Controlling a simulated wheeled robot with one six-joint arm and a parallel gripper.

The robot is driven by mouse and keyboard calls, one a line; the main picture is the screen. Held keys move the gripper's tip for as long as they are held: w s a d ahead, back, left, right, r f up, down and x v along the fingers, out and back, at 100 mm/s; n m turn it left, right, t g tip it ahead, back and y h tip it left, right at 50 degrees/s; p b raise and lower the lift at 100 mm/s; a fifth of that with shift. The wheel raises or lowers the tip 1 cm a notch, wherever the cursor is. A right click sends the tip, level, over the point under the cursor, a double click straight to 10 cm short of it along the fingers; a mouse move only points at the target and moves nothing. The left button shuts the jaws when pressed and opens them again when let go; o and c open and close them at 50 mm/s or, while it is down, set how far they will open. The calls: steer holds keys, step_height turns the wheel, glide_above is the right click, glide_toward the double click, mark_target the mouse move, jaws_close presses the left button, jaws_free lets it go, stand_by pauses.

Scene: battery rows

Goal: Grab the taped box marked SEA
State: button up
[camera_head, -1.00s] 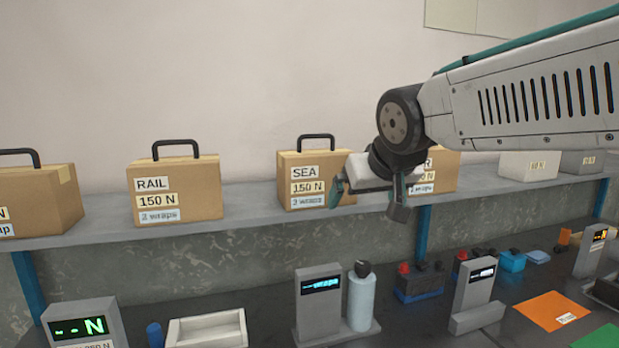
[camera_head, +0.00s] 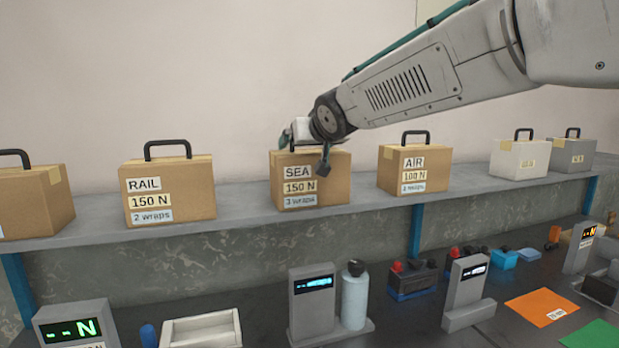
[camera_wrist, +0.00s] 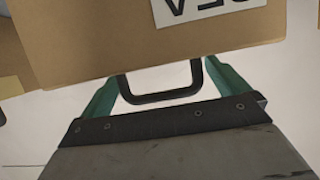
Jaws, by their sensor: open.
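The SEA box (camera_head: 312,190) is a brown cardboard box with tape on its top edge and labels reading SEA, 150 N and wraps. It stands upright on the shelf between the RAIL and AIR boxes. My gripper (camera_head: 306,150) is at its top, covering its handle in the head view. In the wrist view the box (camera_wrist: 90,45) fills the upper part, its label upside down. Its dark handle (camera_wrist: 165,98) lies between my gripper's two green fingers (camera_wrist: 160,92), which are apart. Whether they touch the handle cannot be told.
The RAIL box (camera_head: 170,193) stands left and the AIR box (camera_head: 415,170) right on the grey shelf (camera_head: 240,214). Paler boxes (camera_head: 520,160) stand farther right. Below are displays (camera_head: 312,300), a bottle (camera_head: 354,297) and a white tray (camera_head: 200,330).

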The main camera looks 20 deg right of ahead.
steer(key=c, duration=1.5)
steer(key=shift+r, duration=0.25)
steer(key=c, duration=0.4)
steer(key=shift+c, duration=0.2)
